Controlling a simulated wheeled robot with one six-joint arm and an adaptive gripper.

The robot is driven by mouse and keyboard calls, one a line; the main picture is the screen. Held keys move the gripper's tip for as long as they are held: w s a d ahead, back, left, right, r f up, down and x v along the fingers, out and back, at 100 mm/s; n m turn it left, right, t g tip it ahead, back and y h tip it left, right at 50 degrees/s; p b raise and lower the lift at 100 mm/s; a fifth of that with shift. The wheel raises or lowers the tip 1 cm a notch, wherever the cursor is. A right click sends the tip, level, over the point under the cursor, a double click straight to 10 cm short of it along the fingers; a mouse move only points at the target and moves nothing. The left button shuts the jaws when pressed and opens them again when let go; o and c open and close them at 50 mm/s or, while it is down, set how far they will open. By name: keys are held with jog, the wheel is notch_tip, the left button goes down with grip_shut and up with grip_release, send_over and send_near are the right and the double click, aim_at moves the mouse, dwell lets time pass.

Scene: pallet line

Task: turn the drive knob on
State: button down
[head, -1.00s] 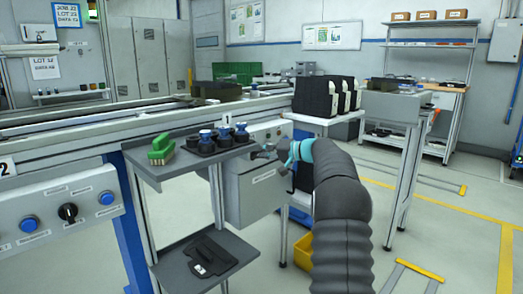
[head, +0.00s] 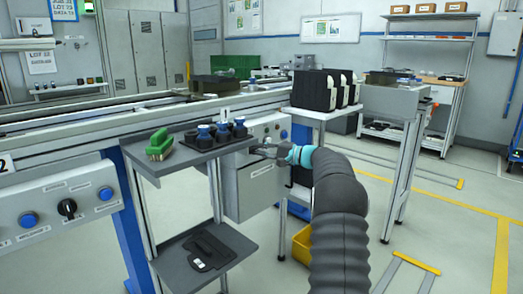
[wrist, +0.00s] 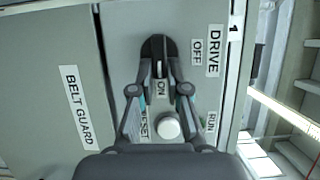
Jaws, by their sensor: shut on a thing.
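The drive knob (wrist: 159,47) is a dark selector on the grey control box. It lies between my fingertips in the wrist view, and its white mark sits at the end toward the ON label (wrist: 162,84). The OFF label (wrist: 197,52) and the DRIVE label (wrist: 215,50) are to its right. My gripper (wrist: 159,80) is shut on the knob, with a finger on each side. In the head view my gripper (head: 262,151) is at the front of the control box (head: 250,188); the knob cannot be made out there.
A white button (wrist: 168,125) sits below the knob, between my finger links, beside a partly covered RESET label and a RUN label (wrist: 211,122). A BELT GUARD label (wrist: 77,105) is at left. A shelf (head: 155,168) with a green brush (head: 158,146) stands left of the box.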

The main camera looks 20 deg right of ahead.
jog(key=shift+w+a, duration=0.1)
jog(key=shift+a, duration=0.15)
jog(key=c, duration=1.2)
grip_release()
jog(key=shift+c, duration=0.2)
jog(key=shift+o, duration=0.4)
jog(key=shift+a, duration=0.15)
jog(key=shift+d, duration=0.3)
jog(key=v, duration=1.2)
jog(key=shift+f, duration=0.1)
